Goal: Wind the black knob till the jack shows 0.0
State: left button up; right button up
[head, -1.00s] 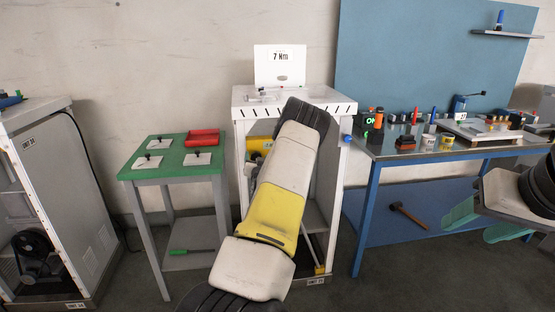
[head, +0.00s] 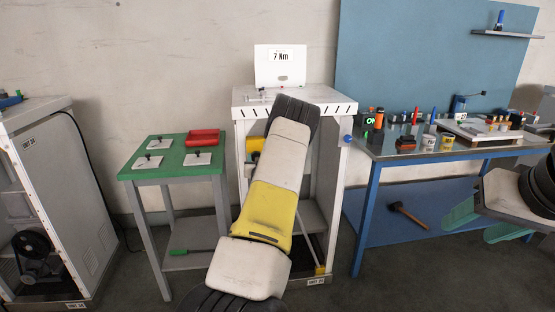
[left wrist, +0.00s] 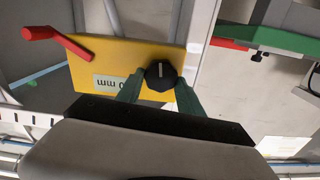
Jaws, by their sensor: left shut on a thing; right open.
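The yellow jack (left wrist: 105,62) fills the upper left of the left wrist view, with a red lever (left wrist: 55,42) at its far left. Its black knob (left wrist: 161,75) has a white line pointing nearly straight up in the picture. My left gripper (left wrist: 160,88) has its green fingers shut on the knob. The readout (left wrist: 110,82) appears upside down; "0 mm" shows, but a finger may cover other digits. In the head view the jack (head: 254,145) shows inside the white unit, largely behind my left arm, which hides the left gripper. My right gripper (head: 482,222) is open and empty at the right.
The white unit (head: 340,110) has posts around the jack and a "7 Nm" box (head: 280,66) on top. A green-topped table (head: 174,172) stands to its left and a blue workbench (head: 375,165) to its right. A hammer (head: 408,214) lies on the lower shelf.

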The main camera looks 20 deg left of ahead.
pick_arm(q)
jog(key=n, duration=1.3)
jog(key=shift+s+a+f+n, duration=0.15)
jog(key=shift+a+f+n, duration=0.1)
jog(key=shift+n, duration=0.15)
dwell(0.4)
jog(key=o, duration=1.4)
jog(key=v, duration=0.8)
